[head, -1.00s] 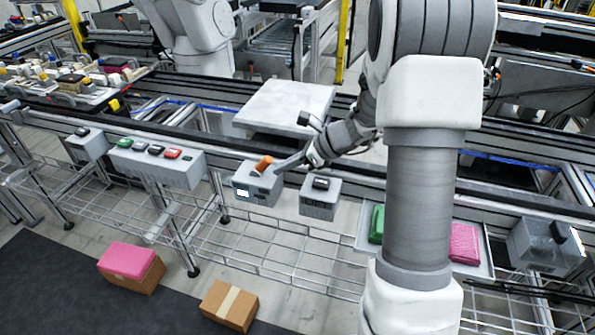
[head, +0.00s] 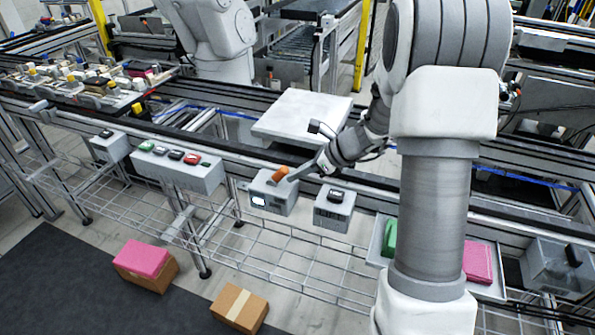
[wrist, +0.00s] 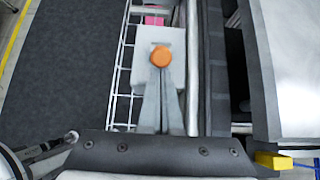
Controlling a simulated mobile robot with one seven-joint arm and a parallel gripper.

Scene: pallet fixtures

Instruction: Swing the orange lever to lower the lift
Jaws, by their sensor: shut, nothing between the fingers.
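The orange lever (head: 279,174) stands on top of a grey control box (head: 268,204) with a small lit display, on the near side of the conveyor frame. In the wrist view the lever's round orange end (wrist: 161,56) is right at the fingertips, above the pale box (wrist: 173,40). My gripper (head: 291,178) is shut and empty, reaching in from the right with its tips beside the lever. It also shows in the wrist view (wrist: 160,70). I cannot tell whether the tips touch the lever. A flat pale platform (head: 302,115), perhaps the lift, lies behind the box.
A grey box with a black switch (head: 334,205) stands close to the right. A longer button box (head: 180,170) is to the left. A tray (head: 375,250) holds green and pink items. Cartons (head: 240,308) sit on the floor below the wire shelf.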

